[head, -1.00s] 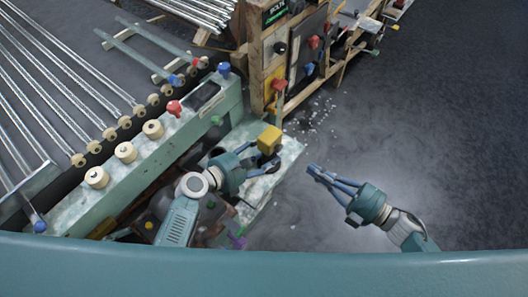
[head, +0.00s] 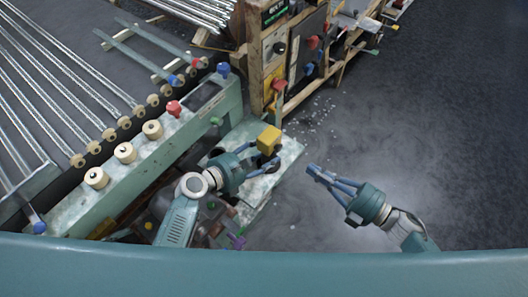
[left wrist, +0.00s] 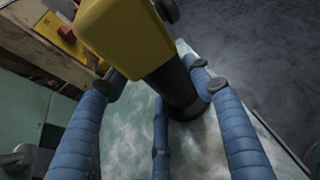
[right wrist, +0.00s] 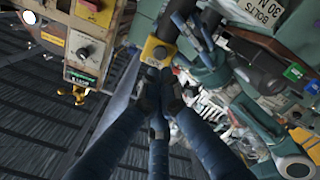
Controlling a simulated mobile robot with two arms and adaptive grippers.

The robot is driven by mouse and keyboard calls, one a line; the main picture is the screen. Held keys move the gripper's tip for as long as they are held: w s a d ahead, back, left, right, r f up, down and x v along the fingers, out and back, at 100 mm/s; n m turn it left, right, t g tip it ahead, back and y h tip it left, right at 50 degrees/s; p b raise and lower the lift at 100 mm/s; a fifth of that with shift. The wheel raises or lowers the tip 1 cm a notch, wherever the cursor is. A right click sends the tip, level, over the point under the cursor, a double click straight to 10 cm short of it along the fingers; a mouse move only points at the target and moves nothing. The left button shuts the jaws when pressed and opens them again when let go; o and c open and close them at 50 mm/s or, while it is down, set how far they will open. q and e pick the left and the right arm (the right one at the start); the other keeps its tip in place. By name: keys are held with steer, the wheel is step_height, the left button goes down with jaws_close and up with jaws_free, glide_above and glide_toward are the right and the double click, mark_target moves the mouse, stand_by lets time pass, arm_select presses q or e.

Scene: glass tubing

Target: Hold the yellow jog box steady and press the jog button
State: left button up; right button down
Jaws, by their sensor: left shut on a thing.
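The yellow jog box (head: 269,138) stands above the pale green ledge. My left gripper (head: 262,158) is closed around the dark stem under it. In the left wrist view the yellow box (left wrist: 125,35) fills the top, with the black stem (left wrist: 180,88) between my blue fingers. In the right wrist view the box (right wrist: 150,58) shows a dark round button (right wrist: 160,52) on its face. My right gripper (head: 314,171) is right of the box, apart from it, over the floor. Its fingertips (right wrist: 160,88) are drawn together and empty, in line with the box in that view.
A green bench (head: 150,165) with cream rollers and glass tubes lies to the left. A wooden panel frame (head: 265,75) with coloured knobs stands behind the box. The dark floor (head: 430,130) at right is open, with pale shards near the frame.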

mark_target(278, 148)
steer(key=s+a+f+n+t+h, duration=0.1)
steer(key=a+f+n+t+h, duration=0.15)
steer(key=a+h, duration=0.3)
steer(key=d+r+n+t+h, duration=0.2)
steer(key=d+r+h, duration=0.1)
steer(key=d+h, duration=0.3)
steer(key=shift+h, duration=0.35)
steer(key=w+a, duration=0.5)
steer(key=a, duration=0.2)
steer(key=shift+w+a, duration=0.1)
steer(key=shift+a, duration=0.1)
stand_by(1.2)
steer(key=shift+w+a, duration=0.15)
steer(key=shift+a, duration=0.1)
